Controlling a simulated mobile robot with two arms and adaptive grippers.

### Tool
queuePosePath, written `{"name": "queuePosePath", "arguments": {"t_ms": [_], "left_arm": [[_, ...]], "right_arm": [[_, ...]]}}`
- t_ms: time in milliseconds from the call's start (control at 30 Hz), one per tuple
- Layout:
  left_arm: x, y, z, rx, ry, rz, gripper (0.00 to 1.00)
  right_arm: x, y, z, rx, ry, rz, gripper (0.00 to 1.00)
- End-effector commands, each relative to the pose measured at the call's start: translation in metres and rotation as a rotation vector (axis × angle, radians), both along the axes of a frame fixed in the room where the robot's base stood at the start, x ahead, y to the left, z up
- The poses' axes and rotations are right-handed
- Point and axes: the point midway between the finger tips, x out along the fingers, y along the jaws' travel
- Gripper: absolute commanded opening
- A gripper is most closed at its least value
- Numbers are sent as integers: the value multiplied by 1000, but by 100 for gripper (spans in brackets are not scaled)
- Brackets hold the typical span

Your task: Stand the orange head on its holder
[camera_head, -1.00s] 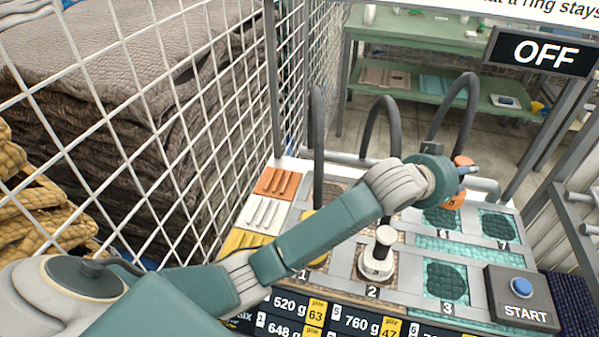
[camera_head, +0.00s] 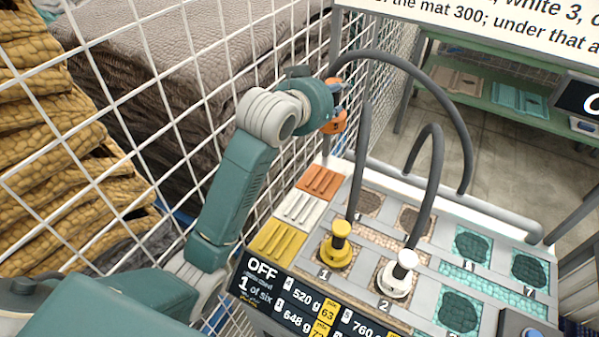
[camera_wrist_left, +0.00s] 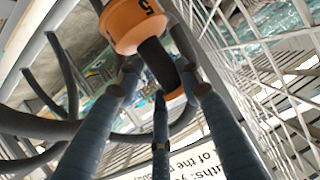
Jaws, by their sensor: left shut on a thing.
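The orange head (camera_head: 335,122), marked with a digit, hangs in my left gripper (camera_head: 334,98) above the back left corner of the panel. In the left wrist view the blue-grey fingers (camera_wrist_left: 160,88) close around the dark neck (camera_wrist_left: 157,62) of the orange head (camera_wrist_left: 133,22). The gripper partly hides the head in the head view. The orange holder (camera_head: 320,181), a ribbed plate, lies on the panel's left edge, below and slightly left of the head, with a clear gap between them. Nothing stands on it. My right gripper is not in view.
White (camera_head: 302,208) and yellow (camera_head: 277,240) holders lie in front, empty. A yellow head (camera_head: 336,250) and a white head (camera_head: 398,276) stand on the panel with grey hoses (camera_head: 431,170). A white wire fence (camera_head: 215,120) runs close on the left. An OFF display (camera_head: 263,268) is at the front.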

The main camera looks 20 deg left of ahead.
Motion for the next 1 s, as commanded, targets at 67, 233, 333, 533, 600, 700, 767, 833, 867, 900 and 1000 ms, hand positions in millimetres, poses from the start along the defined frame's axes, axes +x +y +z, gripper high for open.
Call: {"name": "queuePosePath", "arguments": {"t_ms": [67,233,333,533,600,700,767,833,867,900,1000], "left_arm": [[-1,3,3,-2,-1,5,0],[-2,5,-23,0,6,8,0],[-2,5,-50,0,7,7,0],[-2,4,-102,0,5,7,0],[-2,4,-119,-1,4,7,0],[-2,4,-137,-1,2,7,0],[-1,4,-144,0,-2,7,0],[-1,4,-149,0,-4,7,0],[-1,4,-151,0,-4,7,0],[-1,4,-154,0,-3,7,0],[-2,4,-168,0,0,7,0]], "right_arm": [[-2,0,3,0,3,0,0],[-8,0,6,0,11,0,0],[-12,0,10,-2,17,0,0],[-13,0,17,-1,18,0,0],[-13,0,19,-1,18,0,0],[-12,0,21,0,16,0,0],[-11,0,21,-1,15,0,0],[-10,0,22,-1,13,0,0],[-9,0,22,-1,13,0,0],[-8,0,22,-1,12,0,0],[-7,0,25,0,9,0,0]]}}
